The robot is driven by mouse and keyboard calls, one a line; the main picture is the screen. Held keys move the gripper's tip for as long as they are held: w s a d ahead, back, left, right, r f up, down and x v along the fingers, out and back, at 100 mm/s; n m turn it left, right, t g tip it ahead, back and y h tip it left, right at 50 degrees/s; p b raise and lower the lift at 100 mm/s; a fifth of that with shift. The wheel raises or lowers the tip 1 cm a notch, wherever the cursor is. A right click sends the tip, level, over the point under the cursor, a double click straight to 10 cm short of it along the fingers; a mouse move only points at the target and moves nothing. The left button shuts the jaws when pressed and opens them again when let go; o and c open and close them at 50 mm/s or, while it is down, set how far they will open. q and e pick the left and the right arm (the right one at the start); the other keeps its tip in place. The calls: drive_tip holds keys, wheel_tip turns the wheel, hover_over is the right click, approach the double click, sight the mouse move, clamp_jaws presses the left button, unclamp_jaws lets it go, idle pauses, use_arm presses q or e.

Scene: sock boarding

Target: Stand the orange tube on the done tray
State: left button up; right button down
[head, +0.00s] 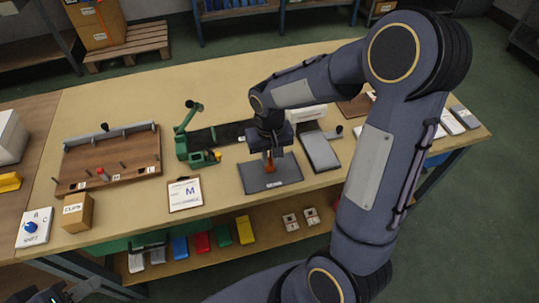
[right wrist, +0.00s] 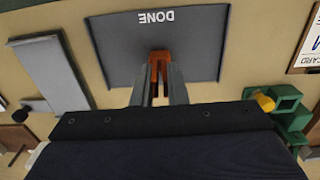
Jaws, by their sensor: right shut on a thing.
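The orange tube (head: 268,165) is upright in my right gripper (head: 271,156), over the dark grey done tray (head: 287,182). In the right wrist view the tube (right wrist: 160,57) sits between the two grey fingertips (right wrist: 160,80), and the tray (right wrist: 205,45) with its DONE lettering lies beneath. The right gripper is shut on the tube. The tube's lower end is at or just above the tray surface; I cannot tell whether it touches. My left gripper (head: 66,294) shows only partly at the bottom left edge, away from the tray, its jaws unclear.
A green device (head: 186,140) stands left of the tray, and a grey flat plate (head: 320,150) lies to its right. A card marked M (head: 185,194), a cardboard box (head: 78,212) and a wooden peg board (head: 110,160) are further left.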

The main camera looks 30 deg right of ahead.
drive_tip(key=shift+f, duration=0.15)
drive_tip(key=c, duration=1.4)
unclamp_jaws()
drive_tip(key=shift+c, duration=0.2)
